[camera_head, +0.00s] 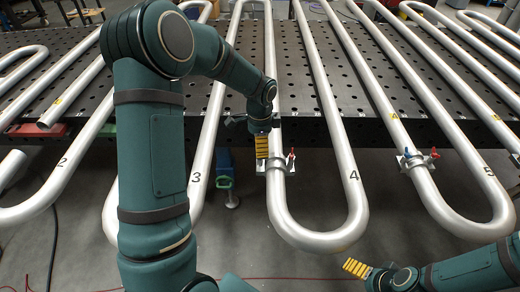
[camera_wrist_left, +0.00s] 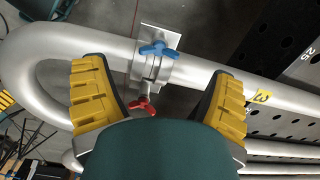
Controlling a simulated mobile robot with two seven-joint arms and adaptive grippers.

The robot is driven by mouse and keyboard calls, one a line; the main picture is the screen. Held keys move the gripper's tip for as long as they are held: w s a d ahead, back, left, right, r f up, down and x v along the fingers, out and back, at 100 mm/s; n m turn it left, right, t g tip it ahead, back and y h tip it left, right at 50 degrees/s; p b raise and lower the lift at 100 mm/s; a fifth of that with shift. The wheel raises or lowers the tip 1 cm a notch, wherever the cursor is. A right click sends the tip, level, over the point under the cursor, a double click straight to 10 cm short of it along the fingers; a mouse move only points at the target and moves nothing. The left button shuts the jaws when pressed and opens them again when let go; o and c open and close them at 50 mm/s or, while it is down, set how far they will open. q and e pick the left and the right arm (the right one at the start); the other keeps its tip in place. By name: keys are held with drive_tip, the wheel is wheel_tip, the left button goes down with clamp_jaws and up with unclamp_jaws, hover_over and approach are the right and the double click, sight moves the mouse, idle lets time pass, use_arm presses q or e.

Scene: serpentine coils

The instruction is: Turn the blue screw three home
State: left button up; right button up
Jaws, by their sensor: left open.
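A clamp (camera_head: 277,165) sits on the pipe bend marked 4, in front of the table edge. Its red screw (camera_head: 291,155) shows in the head view. In the wrist view the clamp (camera_wrist_left: 152,66) carries a blue screw (camera_wrist_left: 159,49) on its far side and a red screw (camera_wrist_left: 143,106) nearer. My left gripper (camera_head: 262,147) is above and beside this clamp, with yellow fingers pointing down. In the wrist view my left gripper (camera_wrist_left: 158,78) is open and empty, its fingers either side of the clamp. My right gripper (camera_head: 356,268) is low at front right; its opening is unclear.
Another clamp (camera_head: 416,160) with red and blue screws is on the bend marked 5. Serpentine pipes (camera_head: 325,242) overhang the front of the perforated black table (camera_head: 345,118). A blue and green tool-like object (camera_head: 225,172) stands below, left of the bend.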

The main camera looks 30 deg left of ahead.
use_arm(q)
wheel_tip(320, 180, up, 8)
drive_tip(key=shift+r, duration=0.15)
idle(0.6)
